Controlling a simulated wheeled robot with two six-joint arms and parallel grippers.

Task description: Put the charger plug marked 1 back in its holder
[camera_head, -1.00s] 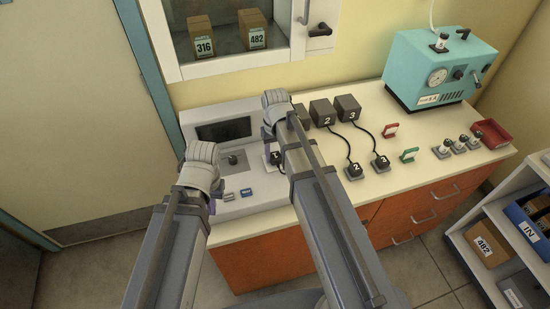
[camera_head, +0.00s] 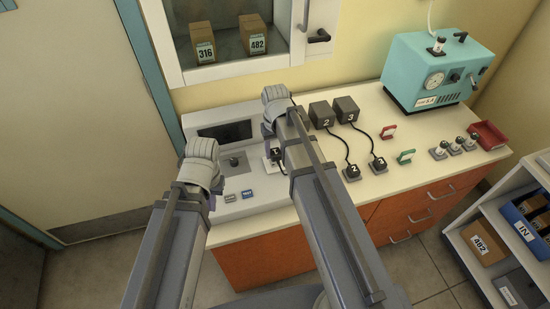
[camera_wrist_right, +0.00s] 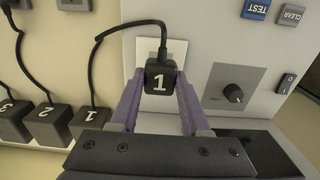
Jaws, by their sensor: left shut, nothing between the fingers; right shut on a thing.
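The black charger plug marked 1 (camera_wrist_right: 160,78) is between the fingers of my right gripper (camera_wrist_right: 160,98), which is shut on it. Its cord runs off the plug's far end. In the head view the plug (camera_head: 275,153) shows beside my right forearm, over a pale square plate (camera_wrist_right: 176,49) on the grey panel. A small gap to the plate seems to show. A pale empty square base (camera_wrist_right: 74,5) at the wrist view's top edge looks like holder 1; my arm hides that spot in the head view.
Plugs 2 (camera_head: 352,172) and 3 (camera_head: 378,164) stand in their bases, corded to charger blocks 2 (camera_head: 322,114) and 3 (camera_head: 347,109). Block 1 (camera_wrist_right: 85,121) is beside them. A knob (camera_wrist_right: 233,93) and buttons lie near the gripper. Red and green frames stand farther right.

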